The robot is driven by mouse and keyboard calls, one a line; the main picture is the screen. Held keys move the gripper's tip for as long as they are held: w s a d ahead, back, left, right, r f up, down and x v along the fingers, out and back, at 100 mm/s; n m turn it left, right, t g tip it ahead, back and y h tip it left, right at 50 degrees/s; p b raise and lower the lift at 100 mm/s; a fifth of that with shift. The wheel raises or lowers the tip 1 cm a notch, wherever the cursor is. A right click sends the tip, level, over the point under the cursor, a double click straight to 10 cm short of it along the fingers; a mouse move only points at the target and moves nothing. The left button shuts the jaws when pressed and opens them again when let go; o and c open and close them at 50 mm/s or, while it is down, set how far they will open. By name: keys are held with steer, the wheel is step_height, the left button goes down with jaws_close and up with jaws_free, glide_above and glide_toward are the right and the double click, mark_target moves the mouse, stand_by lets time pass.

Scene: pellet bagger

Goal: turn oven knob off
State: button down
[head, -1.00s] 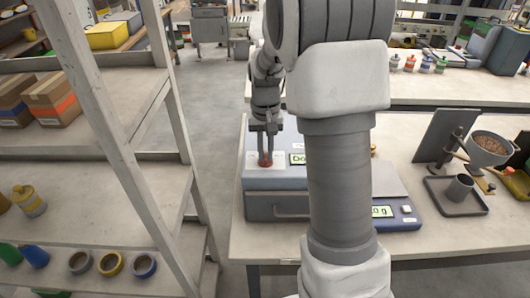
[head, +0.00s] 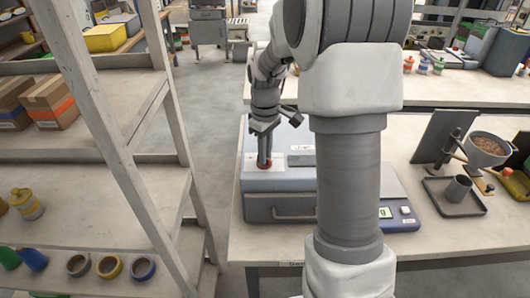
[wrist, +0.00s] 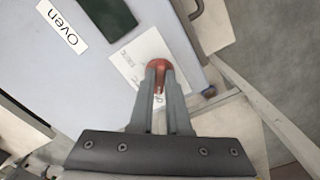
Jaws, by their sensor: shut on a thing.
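The oven (head: 285,185) is a blue-grey box on the bench, with a drawer-like front and handle. Its red knob (wrist: 158,66) sits on a white label plate (wrist: 138,62) with small print. My gripper (wrist: 159,70) points down at the plate, with its two fingers shut on the red knob. In the head view my gripper (head: 264,160) stands over the plate at the oven's left, and only a bit of red shows at the fingertips. The oven's display (head: 301,160) is dark. An "Oven" label (wrist: 62,27) shows in the wrist view.
A scale (head: 398,212) with a lit display stands right of the oven, partly hidden by my arm. A hopper (head: 488,150) and a dark tray (head: 455,200) with a cup are farther right. A shelf rack (head: 150,100) stands close at left.

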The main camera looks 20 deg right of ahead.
steer(key=shift+n, duration=0.6)
steer(key=c, duration=0.9)
jaws_free()
steer(key=shift+r, duration=0.1)
step_height(320, 180, up, 17)
steer(key=shift+r+p, duration=0.15)
steer(key=shift+p, duration=0.25)
